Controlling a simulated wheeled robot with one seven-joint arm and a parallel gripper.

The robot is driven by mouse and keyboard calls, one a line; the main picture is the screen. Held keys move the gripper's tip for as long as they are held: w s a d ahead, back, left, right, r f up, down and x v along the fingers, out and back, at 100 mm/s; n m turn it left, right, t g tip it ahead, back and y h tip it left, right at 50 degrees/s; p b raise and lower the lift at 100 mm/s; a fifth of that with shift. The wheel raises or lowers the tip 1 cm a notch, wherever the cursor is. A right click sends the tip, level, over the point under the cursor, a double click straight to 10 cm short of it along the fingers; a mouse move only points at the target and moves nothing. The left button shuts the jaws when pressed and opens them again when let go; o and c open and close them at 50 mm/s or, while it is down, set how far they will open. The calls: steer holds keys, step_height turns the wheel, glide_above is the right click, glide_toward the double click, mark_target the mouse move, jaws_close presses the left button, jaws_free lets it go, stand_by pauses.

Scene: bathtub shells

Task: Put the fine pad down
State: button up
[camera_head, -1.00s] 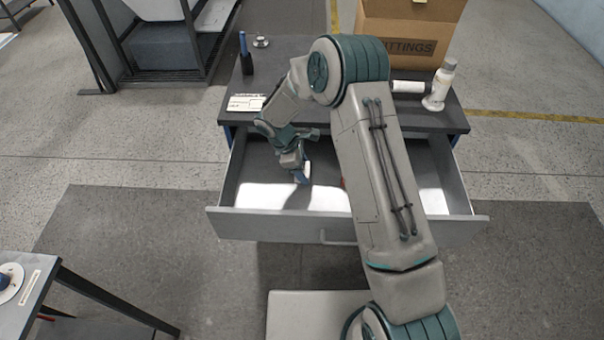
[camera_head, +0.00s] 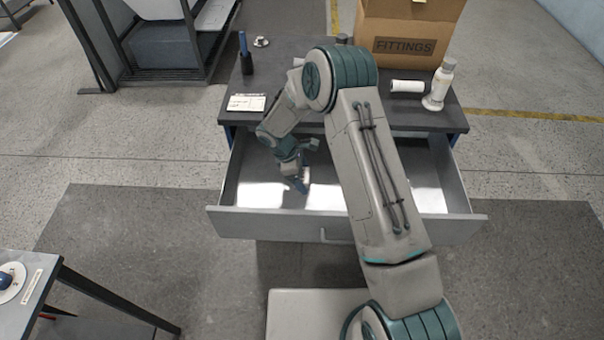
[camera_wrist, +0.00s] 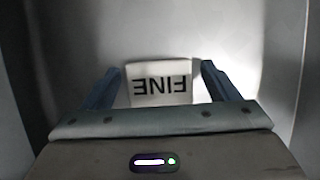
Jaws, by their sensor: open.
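The fine pad is a pale block marked "FINE" (camera_wrist: 160,84), the lettering upside down in the wrist view. It lies on the drawer floor between the two blue fingers of my gripper (camera_wrist: 160,70). The fingers are apart, with a gap showing on each side of the pad. In the head view my gripper (camera_head: 300,184) is low inside the open drawer (camera_head: 270,222), left of its middle. I cannot make out the pad there.
The drawer's walls surround my gripper. My arm crosses the drawer's right half.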

steer(key=b+v, duration=0.1)
steer(key=v, duration=1.2)
steer(key=shift+a+r+b, duration=0.2)
steer(key=shift+r+b, duration=0.15)
step_height(320, 180, up, 8)
steer(key=m, duration=0.3)
glide_above(303, 181)
steer(key=s+d+r+m+y, duration=0.2)
steer(key=s+d+r+m, duration=0.3)
steer(key=s+d+r, duration=0.25)
steer(key=s+d+r+m+t+y, duration=0.1)
steer(key=s+d+m, duration=0.2)
steer(key=s+m, duration=0.2)
steer(key=s+d+r+m+t+y, duration=0.1)
steer(key=s+d+m, duration=0.3)
steer(key=s, duration=0.6)
steer(key=shift+s+d+r+m+t+y, duration=0.2)
steer(key=shift+d+r+m+t+y, duration=0.1)
steer(key=shift+r+m+t, duration=0.15)
steer(key=shift+o, duration=0.5)
